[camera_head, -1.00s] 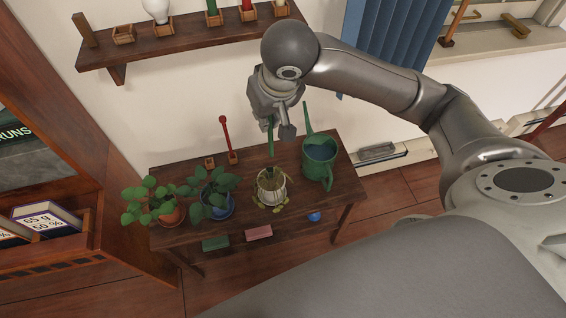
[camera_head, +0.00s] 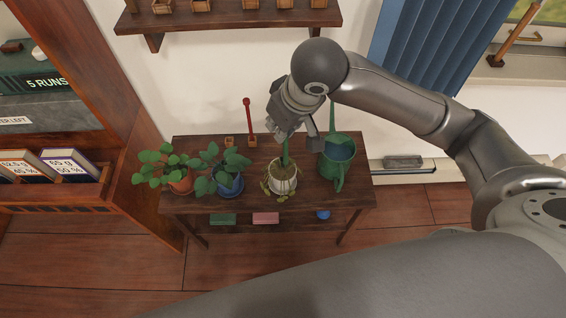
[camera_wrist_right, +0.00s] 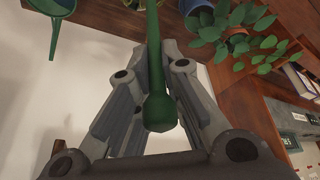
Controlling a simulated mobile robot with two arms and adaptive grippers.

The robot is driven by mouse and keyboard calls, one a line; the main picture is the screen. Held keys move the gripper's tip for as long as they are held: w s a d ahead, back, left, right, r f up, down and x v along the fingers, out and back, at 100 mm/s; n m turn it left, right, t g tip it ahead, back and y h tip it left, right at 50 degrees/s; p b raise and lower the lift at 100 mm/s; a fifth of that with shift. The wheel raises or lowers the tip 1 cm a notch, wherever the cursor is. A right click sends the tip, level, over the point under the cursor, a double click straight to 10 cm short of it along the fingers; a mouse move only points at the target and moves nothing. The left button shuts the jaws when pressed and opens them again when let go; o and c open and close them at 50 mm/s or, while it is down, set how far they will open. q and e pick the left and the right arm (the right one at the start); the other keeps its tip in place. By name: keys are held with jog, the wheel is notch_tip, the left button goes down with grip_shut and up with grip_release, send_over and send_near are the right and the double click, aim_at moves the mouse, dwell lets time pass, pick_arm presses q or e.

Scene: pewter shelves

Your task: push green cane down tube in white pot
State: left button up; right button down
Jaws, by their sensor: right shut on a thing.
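My right gripper (camera_head: 287,136) is shut on the green cane (camera_head: 285,156) above the table. The cane points down at the white pot (camera_head: 283,186), which holds a drooping yellow-green plant. Its lower end meets the top of the plant in the head view; I cannot make out the tube or tell whether the cane is inside it. In the right wrist view the cane (camera_wrist_right: 154,50) runs between the fingers, with its thick knob (camera_wrist_right: 160,112) near the palm. My left gripper is not in view.
A green watering can (camera_head: 338,165) stands close on the right of the pot. Plants in a blue pot (camera_head: 230,184) and a terracotta pot (camera_head: 181,183) stand to its left. A red cane (camera_head: 248,118) stands upright in a holder behind. A wall shelf (camera_head: 230,22) is above.

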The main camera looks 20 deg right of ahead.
jog(key=s+a+f+n+y, duration=0.2)
jog(key=a+n, duration=0.3)
jog(key=a, duration=0.2)
jog(key=shift+g, duration=0.5)
jog(key=w+d+f, duration=0.3)
jog(key=f, duration=0.1)
jog(key=w+d+f, duration=0.3)
jog(key=f, duration=0.2)
jog(key=w+d+f, duration=0.2)
jog(key=w+f, duration=0.1)
jog(key=f, duration=0.1)
jog(key=shift+w+d+f, duration=0.1)
jog(key=shift+d+f, duration=0.3)
jog(key=c, duration=1.5)
grip_release()
jog(key=shift+w, duration=0.15)
jog(key=shift+c, duration=0.2)
jog(key=shift+r, duration=0.1)
jog(key=shift+r, duration=0.15)
jog(key=p+v, duration=0.1)
jog(key=v, duration=1.1)
jog(key=shift+a, duration=0.25)
